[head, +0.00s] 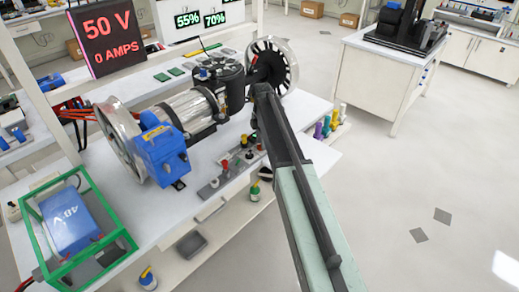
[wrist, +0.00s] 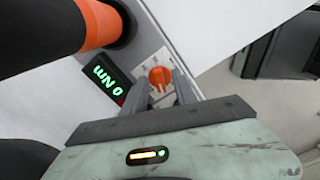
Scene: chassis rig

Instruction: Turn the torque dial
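The torque dial is an orange knob (wrist: 160,77) on a pale marked plate, in the upper middle of the wrist view. A small black display (wrist: 107,83) beside it shows "0 Nm" in green, upside down. My gripper (wrist: 158,90) points at the dial with its two grey fingers apart, one on each side of the knob's near end. I cannot tell whether the fingers touch it. In the head view my arm reaches over the bench's right end, and the dial and fingertips cannot be made out there.
A black cylinder with an orange band (wrist: 98,22) stands close to the display. The bench carries a motor rig with a blue box (head: 162,153), a spoked wheel (head: 272,67) and a screen reading 50 V, 0 AMPS (head: 107,37). Open floor (head: 430,190) lies to the right.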

